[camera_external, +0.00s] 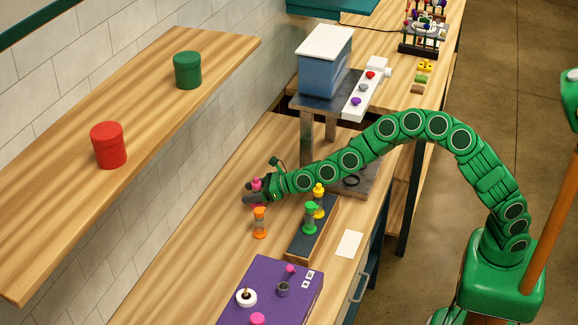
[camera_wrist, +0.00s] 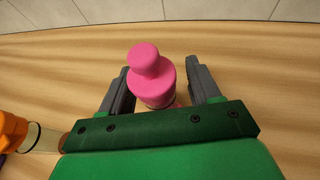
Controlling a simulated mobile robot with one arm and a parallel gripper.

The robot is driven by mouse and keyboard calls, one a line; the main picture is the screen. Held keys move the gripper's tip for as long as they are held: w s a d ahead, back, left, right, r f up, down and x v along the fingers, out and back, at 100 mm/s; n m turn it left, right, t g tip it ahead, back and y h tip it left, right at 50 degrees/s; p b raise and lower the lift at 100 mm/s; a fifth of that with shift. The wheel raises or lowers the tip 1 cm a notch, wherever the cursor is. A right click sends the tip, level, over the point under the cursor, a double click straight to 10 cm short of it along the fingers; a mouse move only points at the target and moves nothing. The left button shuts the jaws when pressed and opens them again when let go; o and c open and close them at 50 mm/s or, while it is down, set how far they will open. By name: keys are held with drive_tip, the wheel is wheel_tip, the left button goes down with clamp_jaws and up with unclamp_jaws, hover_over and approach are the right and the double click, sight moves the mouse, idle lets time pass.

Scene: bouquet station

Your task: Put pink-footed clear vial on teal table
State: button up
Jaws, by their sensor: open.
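The pink vial (camera_wrist: 157,80) stands on the wooden bench between my open gripper's (camera_wrist: 158,72) two fingers in the wrist view, with a small gap beside the fingers. Its pink top shows; its clear body and foot are mostly hidden. In the external view the pink vial (camera_external: 256,184) is partly covered by my gripper (camera_external: 255,194), low over the bench near the wall side. A teal surface (camera_external: 330,8) is cut off at the top edge of the external view; I cannot tell whether it is the teal table.
An orange vial (camera_external: 260,223) stands just in front of my gripper; it also shows at the left in the wrist view (camera_wrist: 12,132). A dark rack (camera_external: 304,242) beside it holds green (camera_external: 310,218) and yellow (camera_external: 318,200) vials. A purple box (camera_external: 270,285) lies nearer.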

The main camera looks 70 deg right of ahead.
drive_tip(key=shift+s+d+r, duration=0.15)
drive_tip(key=shift+s+r, duration=0.15)
drive_tip(key=shift+s, duration=0.1)
drive_tip(key=v, duration=1.1)
